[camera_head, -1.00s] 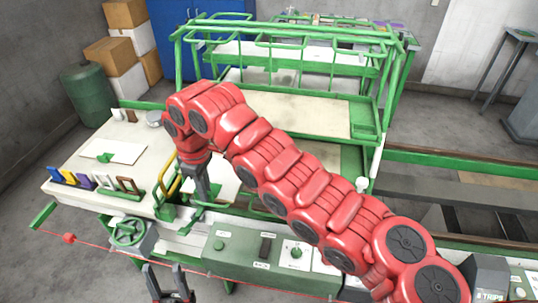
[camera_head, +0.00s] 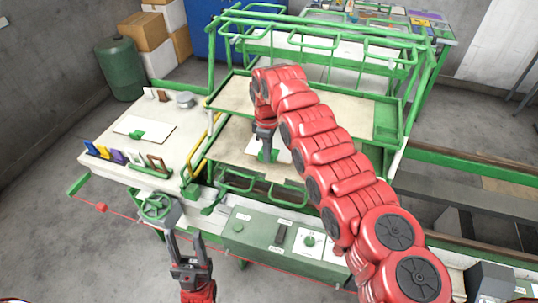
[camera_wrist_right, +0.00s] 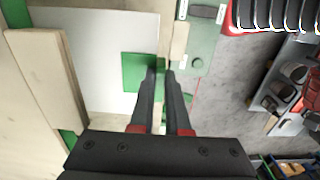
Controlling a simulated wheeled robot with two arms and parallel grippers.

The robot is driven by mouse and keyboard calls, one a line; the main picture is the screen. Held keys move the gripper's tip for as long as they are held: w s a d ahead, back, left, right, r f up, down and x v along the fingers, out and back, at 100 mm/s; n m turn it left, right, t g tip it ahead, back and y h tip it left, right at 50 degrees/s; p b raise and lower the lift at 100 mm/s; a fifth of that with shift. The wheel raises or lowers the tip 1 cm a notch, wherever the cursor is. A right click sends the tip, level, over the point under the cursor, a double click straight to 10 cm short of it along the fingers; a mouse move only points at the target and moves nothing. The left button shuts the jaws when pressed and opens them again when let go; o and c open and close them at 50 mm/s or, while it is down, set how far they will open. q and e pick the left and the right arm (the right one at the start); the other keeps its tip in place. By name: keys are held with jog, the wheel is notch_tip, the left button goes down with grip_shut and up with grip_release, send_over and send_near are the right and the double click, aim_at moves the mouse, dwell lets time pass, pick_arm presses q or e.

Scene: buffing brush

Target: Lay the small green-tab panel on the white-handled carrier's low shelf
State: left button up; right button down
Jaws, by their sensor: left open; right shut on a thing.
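My right gripper (camera_head: 265,143) is shut on the green tab of a small white panel (camera_head: 281,153). In the right wrist view, the fingers pinch the green tab (camera_wrist_right: 140,72) at the edge of the white panel (camera_wrist_right: 95,50). The panel is over the low beige shelf (camera_head: 232,150) of the green carrier, which has a white handle (camera_head: 397,158) at its right front. I cannot tell whether the panel touches the shelf. My arm hides part of the shelf. My left gripper (camera_head: 185,240) is open and empty, in front of the console.
Another white panel with a green tab (camera_head: 143,128) lies on the left table (camera_head: 120,150), near colored tabs (camera_head: 105,152) and a handwheel (camera_head: 155,207). A yellow rail (camera_head: 211,140) stands between table and carrier. A green console (camera_head: 255,232) runs along the front. The upper shelf (camera_head: 340,103) overhangs.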

jog(key=shift+w+d, duration=0.1)
notch_tip(320, 180, down, 2)
jog(key=shift+f+p, duration=0.25)
jog(key=shift+p, duration=0.6)
jog(key=shift+f, duration=0.55)
jog(key=shift+f, duration=0.2)
jog(key=c, duration=0.9)
grip_release()
jog(key=shift+r, duration=0.1)
